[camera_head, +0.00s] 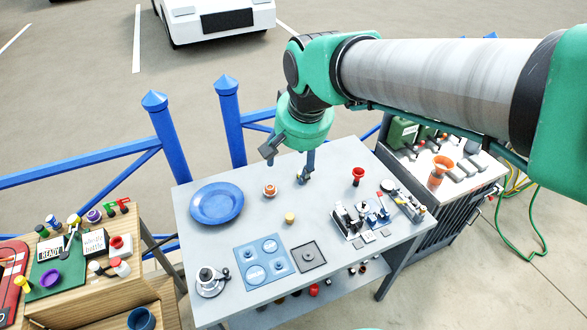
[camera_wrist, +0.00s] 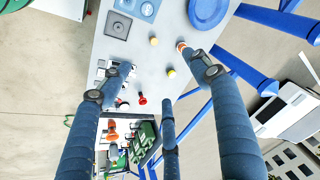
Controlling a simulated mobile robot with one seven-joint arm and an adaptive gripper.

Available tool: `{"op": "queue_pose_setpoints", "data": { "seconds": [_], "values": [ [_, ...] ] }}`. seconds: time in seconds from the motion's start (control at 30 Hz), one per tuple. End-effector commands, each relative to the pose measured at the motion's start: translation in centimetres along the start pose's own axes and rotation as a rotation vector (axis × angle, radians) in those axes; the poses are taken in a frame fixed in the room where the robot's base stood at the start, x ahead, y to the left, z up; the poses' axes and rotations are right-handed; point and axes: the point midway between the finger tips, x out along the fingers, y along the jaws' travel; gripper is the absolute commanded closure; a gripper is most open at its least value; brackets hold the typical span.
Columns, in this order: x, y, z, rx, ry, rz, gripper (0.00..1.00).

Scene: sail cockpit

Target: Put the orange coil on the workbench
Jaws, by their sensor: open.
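A small orange coil (camera_head: 270,190) sits on the grey table (camera_head: 330,285), just right of the blue plate. In the wrist view the coil (camera_wrist: 181,46) shows at the tip of the right finger, which partly hides it. My gripper (camera_head: 288,163) is open and empty above the back of the table, a little to the right of the coil in the head view. In the wrist view my gripper (camera_wrist: 158,72) has its blue fingers spread wide. A wooden bench (camera_head: 105,296) stands at the left. I cannot tell which surface is called the workbench.
On the grey table are a blue plate (camera_head: 217,203), a yellow piece (camera_head: 290,217), a red funnel-like piece (camera_head: 358,175), blue mats (camera_head: 265,262) and a parts rack (camera_head: 362,216). A cabinet with an orange funnel (camera_head: 440,168) stands right. Blue railings (camera_head: 229,125) run behind.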

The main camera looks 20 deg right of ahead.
Motion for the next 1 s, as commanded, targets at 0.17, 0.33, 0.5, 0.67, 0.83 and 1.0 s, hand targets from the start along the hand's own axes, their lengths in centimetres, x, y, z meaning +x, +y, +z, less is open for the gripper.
{"op": "queue_pose_setpoints", "data": {
  "seconds": [0.17, 0.33, 0.5, 0.67, 0.83, 1.0],
  "values": [
    [-2.5, 1.4, 4.1, -0.124, 0.045, -0.017, 0.38],
    [-3.9, 2.8, 7.8, -0.240, 0.085, -0.027, 0.38],
    [-4.6, 3.9, 10.7, -0.335, 0.117, -0.032, 0.38],
    [-4.8, 4.4, 12.2, -0.386, 0.134, -0.033, 0.38],
    [-4.8, 4.6, 12.7, -0.400, 0.137, -0.033, 0.38],
    [-4.8, 4.6, 12.6, -0.400, 0.137, -0.033, 0.38]
  ]
}}
